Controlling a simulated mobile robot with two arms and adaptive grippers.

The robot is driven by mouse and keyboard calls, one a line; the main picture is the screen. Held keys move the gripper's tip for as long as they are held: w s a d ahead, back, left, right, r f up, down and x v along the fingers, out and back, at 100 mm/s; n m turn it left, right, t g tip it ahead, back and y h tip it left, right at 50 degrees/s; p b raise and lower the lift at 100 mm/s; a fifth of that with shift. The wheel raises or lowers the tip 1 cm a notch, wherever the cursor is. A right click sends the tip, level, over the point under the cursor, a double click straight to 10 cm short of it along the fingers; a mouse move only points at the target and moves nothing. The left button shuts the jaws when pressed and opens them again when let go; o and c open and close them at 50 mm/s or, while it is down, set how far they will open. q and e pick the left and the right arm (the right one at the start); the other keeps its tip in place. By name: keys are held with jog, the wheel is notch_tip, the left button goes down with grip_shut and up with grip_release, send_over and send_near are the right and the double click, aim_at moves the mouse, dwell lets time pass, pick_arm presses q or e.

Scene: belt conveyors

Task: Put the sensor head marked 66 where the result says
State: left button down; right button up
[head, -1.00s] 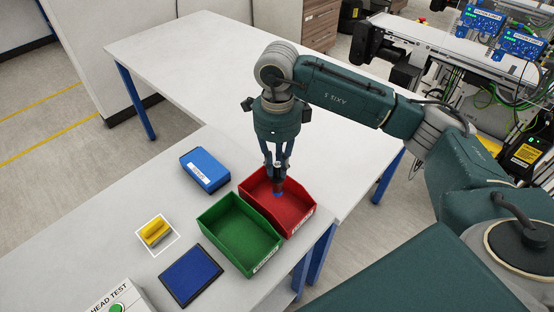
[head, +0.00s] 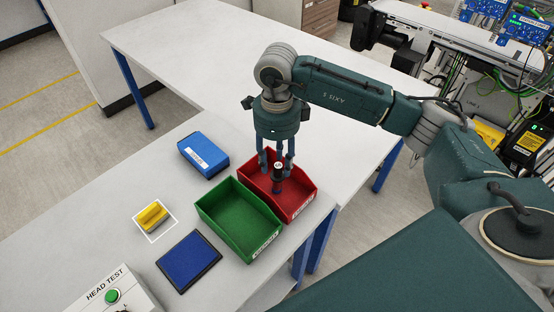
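The sensor head (head: 278,178) is a small dark cylinder with a pale marked top; its number is too small to read. It stands roughly upright in the red bin (head: 305,198). My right gripper (head: 277,168) points down over the red bin, its fingers spread apart on either side of the sensor head's top. The green bin (head: 225,196) beside it is empty. The head test box (head: 130,290) at the lower left shows a green button or lamp (head: 112,296). My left gripper is out of view.
A blue box (head: 203,155) with a white label, a yellow block (head: 152,216) on a white-outlined square and a blue pad (head: 189,260) lie on the table (head: 60,250). The white table behind (head: 200,60) is clear. Conveyor equipment (head: 430,45) stands at the upper right.

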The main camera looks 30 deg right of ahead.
jog(key=shift+r, duration=0.2)
notch_tip(320, 180, up, 12)
jog(key=shift+f, duration=0.2)
jog(key=shift+f, duration=0.1)
dwell(0.8)
